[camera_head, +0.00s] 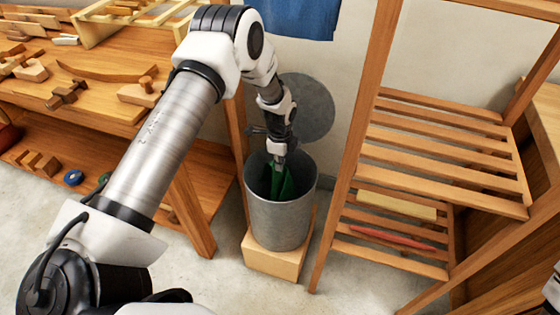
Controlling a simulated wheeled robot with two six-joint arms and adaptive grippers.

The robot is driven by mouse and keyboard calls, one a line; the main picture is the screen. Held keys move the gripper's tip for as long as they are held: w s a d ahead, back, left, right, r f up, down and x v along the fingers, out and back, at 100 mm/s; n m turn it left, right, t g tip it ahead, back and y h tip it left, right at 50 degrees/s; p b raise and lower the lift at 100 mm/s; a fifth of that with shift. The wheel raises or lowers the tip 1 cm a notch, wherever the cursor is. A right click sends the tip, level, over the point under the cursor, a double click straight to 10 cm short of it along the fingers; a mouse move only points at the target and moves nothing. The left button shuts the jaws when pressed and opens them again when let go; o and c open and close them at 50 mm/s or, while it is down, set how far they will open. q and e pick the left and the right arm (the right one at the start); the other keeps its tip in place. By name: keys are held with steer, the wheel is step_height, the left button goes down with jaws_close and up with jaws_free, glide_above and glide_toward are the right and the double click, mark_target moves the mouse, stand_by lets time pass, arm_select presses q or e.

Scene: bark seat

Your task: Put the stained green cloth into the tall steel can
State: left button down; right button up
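The tall steel can (281,222) stands upright on a pale wooden block, its open top facing up. The green cloth (284,186) shows inside the can's mouth, below the rim, in a narrow peaked shape. Its lower part is hidden by the can's wall, and I cannot make out stains. My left gripper (279,162) points down into the can's mouth, its fingertips at the top of the cloth. It looks shut on the cloth, though the fingers are small and dark. My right gripper is not in view; only a bit of white arm shows at the right edge.
A workbench (112,103) with wooden tools stands at the left. A slatted wooden rack (440,150) stands close to the can's right. A round grey lid (308,108) leans on the wall behind the can. A blue cloth (300,16) hangs above.

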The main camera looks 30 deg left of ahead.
arm_select(q)
steer(key=shift+f+b, duration=0.4)
steer(key=shift+f, duration=0.5)
steer(key=c, duration=1.3)
jaws_free()
steer(key=shift+o, duration=0.3)
steer(key=o, duration=1.2)
steer(key=shift+o, duration=0.2)
